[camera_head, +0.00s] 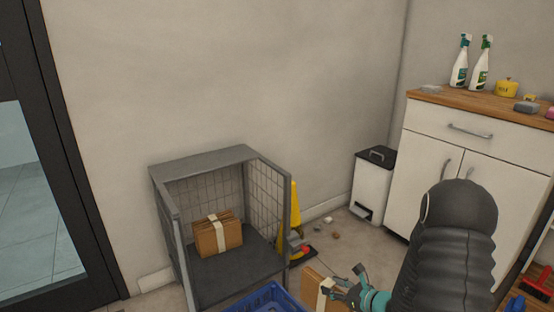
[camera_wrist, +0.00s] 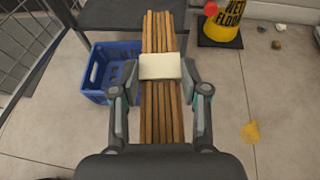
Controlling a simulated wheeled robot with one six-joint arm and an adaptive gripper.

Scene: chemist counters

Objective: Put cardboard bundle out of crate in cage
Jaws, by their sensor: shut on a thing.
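My gripper (camera_head: 347,291) is shut on a brown cardboard bundle (camera_head: 315,285) with a white band, in the lower middle of the head view. In the wrist view the bundle (camera_wrist: 160,112) stands edge-on between the two fingers (camera_wrist: 161,85), which press on its band. A blue crate (camera_head: 268,298) is at the bottom edge of the head view, left of the held bundle. In the wrist view the crate (camera_wrist: 99,73) is partly hidden behind the bundle and left finger. The grey mesh cage (camera_head: 190,262) is open at the front. Another banded cardboard bundle (camera_head: 217,236) stands inside it.
A yellow wet-floor sign (camera_head: 295,207) stands right of the cage, with small litter (camera_head: 323,221) nearby. A white bin (camera_head: 372,187) and a white cabinet (camera_head: 425,165) are to the right. A yellow scrap (camera_wrist: 250,132) lies on the floor. Floor right of the bundle is mostly clear.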

